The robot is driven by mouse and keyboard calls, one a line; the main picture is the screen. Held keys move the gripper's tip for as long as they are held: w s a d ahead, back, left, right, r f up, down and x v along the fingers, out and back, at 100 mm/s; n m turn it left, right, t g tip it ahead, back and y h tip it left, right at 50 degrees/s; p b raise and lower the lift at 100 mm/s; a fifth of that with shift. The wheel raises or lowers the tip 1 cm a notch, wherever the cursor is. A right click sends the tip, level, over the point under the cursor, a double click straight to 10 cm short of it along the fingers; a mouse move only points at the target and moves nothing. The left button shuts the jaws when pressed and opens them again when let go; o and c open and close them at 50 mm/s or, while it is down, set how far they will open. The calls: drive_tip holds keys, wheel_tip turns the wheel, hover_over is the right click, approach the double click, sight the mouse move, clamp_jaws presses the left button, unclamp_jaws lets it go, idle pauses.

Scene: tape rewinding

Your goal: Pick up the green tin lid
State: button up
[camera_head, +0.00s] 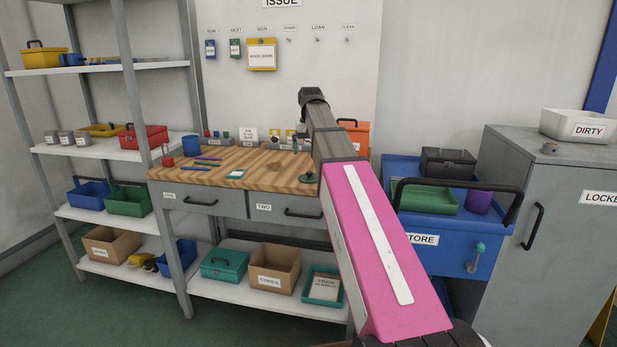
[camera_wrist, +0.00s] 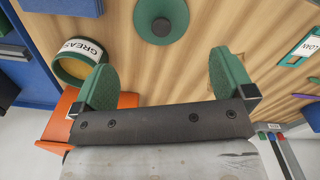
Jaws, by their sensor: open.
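The green tin lid (camera_wrist: 161,17) is a round disc with a darker knob at its centre. It lies on the wooden bench top, at the top middle of the wrist view and partly cut off by the frame edge. In the head view the lid (camera_head: 308,178) lies near the bench's front right edge, beside my pink arm. My gripper (camera_wrist: 165,68) shows two green fingers spread wide with nothing between them. The lid is beyond the fingertips, roughly centred on the gap and apart from them. My gripper is not clear in the head view.
A green tin labelled GREASE (camera_wrist: 80,62) stands close to the left finger. An orange box (camera_wrist: 62,120) is behind it. A LOAN card (camera_wrist: 306,47) lies to the right. A blue STORE cart (camera_head: 440,230) stands right of the bench (camera_head: 265,163).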

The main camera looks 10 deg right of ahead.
sight(309, 172)
drive_tip(key=f, duration=1)
drive_tip(key=shift+w, duration=0.2)
drive_tip(key=c, duration=0.7)
